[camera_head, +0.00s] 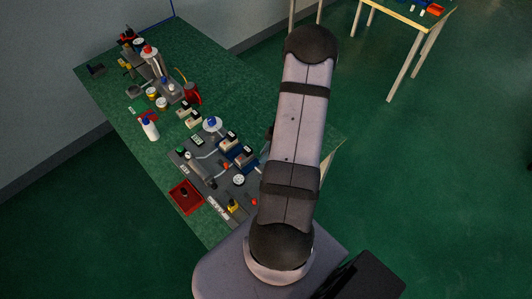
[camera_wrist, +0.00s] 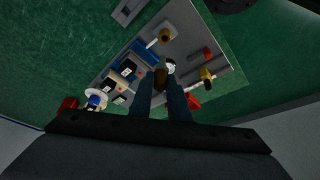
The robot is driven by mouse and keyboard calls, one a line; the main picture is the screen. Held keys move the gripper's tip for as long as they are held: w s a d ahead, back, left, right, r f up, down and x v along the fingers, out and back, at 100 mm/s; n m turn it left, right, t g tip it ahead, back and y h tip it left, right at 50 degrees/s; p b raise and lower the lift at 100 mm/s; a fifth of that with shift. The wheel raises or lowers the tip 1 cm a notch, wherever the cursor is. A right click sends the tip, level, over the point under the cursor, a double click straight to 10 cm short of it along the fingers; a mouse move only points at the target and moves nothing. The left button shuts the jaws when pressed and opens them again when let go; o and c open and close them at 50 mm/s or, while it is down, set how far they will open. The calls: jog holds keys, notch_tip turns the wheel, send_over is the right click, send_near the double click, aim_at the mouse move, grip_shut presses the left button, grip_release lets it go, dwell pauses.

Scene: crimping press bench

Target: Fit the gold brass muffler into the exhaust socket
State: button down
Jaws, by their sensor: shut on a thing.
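My gripper (camera_wrist: 160,82) shows in the wrist view, with its two dark fingers reaching over the grey panel (camera_wrist: 187,19). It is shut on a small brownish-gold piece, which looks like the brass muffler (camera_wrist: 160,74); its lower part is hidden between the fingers. Two other gold fittings show on the panel: one at the top (camera_wrist: 165,35) and one at the right (camera_wrist: 205,74). I cannot tell which opening is the exhaust socket. In the head view my arm hides the gripper and the muffler.
In the wrist view, blue valve blocks (camera_wrist: 143,52) and a white-and-blue round part (camera_wrist: 96,100) lie left of the fingers. In the head view, a red tray (camera_head: 178,188) sits at the panel's left edge and a white bottle (camera_head: 150,129) stands behind.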

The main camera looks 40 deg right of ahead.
jog(key=shift+f, duration=0.3)
jog(key=shift+f+b, duration=1.75)
jog(key=shift+f, duration=0.9)
jog(key=shift+m+p, duration=0.3)
jog(key=shift+p, duration=0.55)
jog(key=shift+f+b, duration=0.9)
jog(key=shift+f, duration=0.7)
dwell(0.3)
jog(key=c, duration=1.6)
grip_release()
jog(key=shift+r, duration=0.1)
jog(key=shift+v, duration=3.6)
jog(key=shift+s, duration=0.15)
